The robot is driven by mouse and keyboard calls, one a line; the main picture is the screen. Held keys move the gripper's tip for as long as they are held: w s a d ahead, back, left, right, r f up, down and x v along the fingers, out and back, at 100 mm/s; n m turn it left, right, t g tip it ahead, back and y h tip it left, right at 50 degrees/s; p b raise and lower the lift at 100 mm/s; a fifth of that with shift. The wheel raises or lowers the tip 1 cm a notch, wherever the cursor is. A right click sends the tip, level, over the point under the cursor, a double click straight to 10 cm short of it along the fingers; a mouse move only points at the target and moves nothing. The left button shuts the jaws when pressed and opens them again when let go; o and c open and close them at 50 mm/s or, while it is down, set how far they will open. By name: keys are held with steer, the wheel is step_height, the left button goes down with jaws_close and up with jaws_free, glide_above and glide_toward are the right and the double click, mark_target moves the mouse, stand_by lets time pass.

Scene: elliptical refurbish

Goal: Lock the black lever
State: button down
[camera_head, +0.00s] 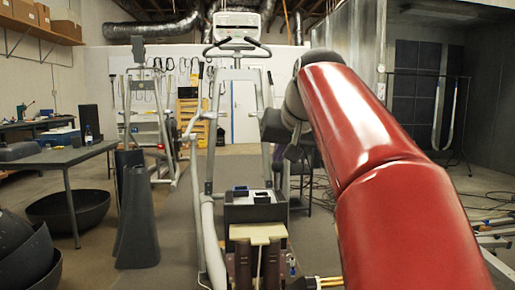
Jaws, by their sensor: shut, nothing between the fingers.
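I cannot make out the black lever for certain. Two small dark blue-black pieces, one on the left (240,191) and one on the right (262,197), sit on top of a dark grey box (241,213) in the middle. Either could be part of a lever mount, but the detail is too small to tell.
A grey elliptical trainer (208,160) stands around and behind the box. A pale-topped stand (257,232) is in front. Left are a grey table (55,158), black bowls (70,208) and dark upright panels (137,215). Cables (325,190) lie on the floor at right.

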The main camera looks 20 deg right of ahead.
steer(key=w+d+r+t, duration=0.1)
steer(key=w+d+r, duration=0.2)
steer(key=d+r, duration=0.2)
step_height(320, 180, up, 2)
steer(key=shift+d+r+m+h+p, duration=0.15)
steer(key=shift+d+m+h+p, duration=0.15)
steer(key=shift+d, duration=0.1)
steer(key=b, duration=0.2)
glide_above(277, 170)
steer(key=s+d, duration=0.1)
step_height(277, 170, down, 10)
